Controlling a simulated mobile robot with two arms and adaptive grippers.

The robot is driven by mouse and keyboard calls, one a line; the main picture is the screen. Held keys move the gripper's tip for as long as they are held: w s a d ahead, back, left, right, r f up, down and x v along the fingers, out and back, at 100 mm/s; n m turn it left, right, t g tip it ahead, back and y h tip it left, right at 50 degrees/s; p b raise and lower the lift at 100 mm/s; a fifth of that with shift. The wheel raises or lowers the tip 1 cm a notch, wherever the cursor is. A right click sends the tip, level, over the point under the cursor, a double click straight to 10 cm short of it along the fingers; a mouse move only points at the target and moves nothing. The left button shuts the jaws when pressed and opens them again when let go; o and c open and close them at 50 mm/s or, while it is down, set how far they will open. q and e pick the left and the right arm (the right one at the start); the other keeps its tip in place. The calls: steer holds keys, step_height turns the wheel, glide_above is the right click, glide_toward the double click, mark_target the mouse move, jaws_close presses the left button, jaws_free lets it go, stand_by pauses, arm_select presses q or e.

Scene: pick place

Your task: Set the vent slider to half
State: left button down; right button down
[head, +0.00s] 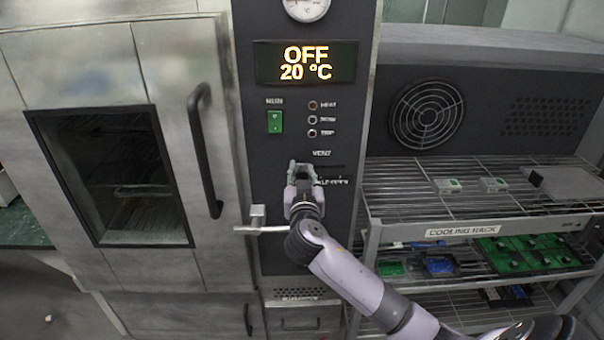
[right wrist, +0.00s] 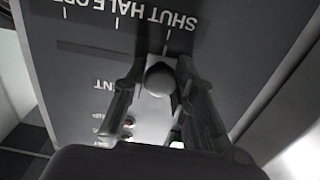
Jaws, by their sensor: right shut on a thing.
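The knob lines up roughly with the tick by SHUT. The dark slot (right wrist: 92,48) runs away from it past the HALF and OPEN ticks, upside down in this view. In the head view my right gripper (head: 300,172) is at the control panel under the VENT label and hides the knob. The slot (head: 331,167) shows to its right, with partly hidden lettering below. My left gripper is not in view.
An oven door (head: 125,190) with a black handle (head: 204,150) stands left of the panel. A metal lever (head: 260,228) juts out below left of my gripper. A display (head: 306,62) reads OFF, 20 °C. The cooling rack (head: 465,231) stands right, holding boards and small parts.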

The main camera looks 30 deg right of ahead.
mark_target(321, 165)
steer(key=s+d, duration=0.2)
steer(key=d, duration=0.2)
steer(key=shift+s+d+b, duration=0.25)
steer(key=shift+s+b, duration=0.15)
steer(key=c, duration=1.4)
jaws_free()
steer(key=shift+a, duration=0.1)
steer(key=shift+o, duration=0.2)
steer(key=v, duration=1.2)
steer(key=shift+w+f, duration=0.1)
